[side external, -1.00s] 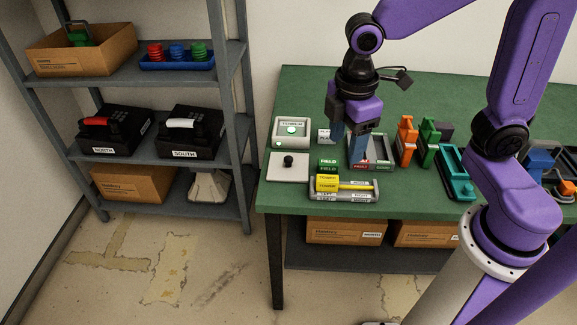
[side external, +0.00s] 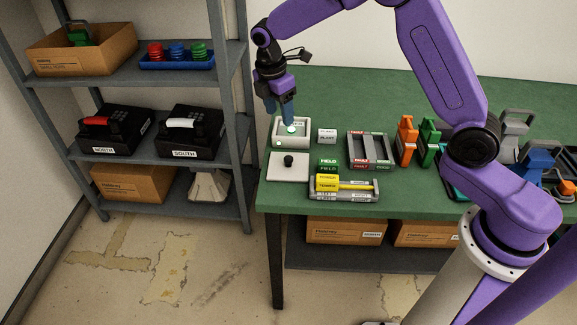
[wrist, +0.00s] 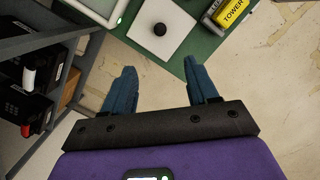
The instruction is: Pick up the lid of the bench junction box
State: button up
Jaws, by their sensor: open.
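The lid (side external: 288,173), a flat white square plate with a black knob (side external: 288,160), lies on the green bench near its left front corner. The white junction box (side external: 304,143) stands just behind it, with a lit green lamp on it. My gripper (side external: 287,120) points down at the box, its blue fingers partly hiding the box's label; the gap between them is hard to see there. In the wrist view my gripper (wrist: 162,68) is open and empty. The lid (wrist: 170,45) and its knob show beyond the fingertips, apart from them.
A yellow tower block (side external: 327,184) on a grey rack and green field blocks (side external: 327,166) sit right of the lid. A divided tray (side external: 370,150) and orange and green handled pieces (side external: 407,139) stand farther right. A grey shelf (side external: 232,122) stands close left of the bench.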

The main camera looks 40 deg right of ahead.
aim_at(288, 158)
jog(key=d+f, duration=0.1)
jog(key=f, duration=0.4)
jog(key=d+f, duration=0.1)
jog(key=f, duration=1)
jog(key=shift+d+f, duration=0.15)
jog(key=shift+d, duration=0.25)
grip_shut()
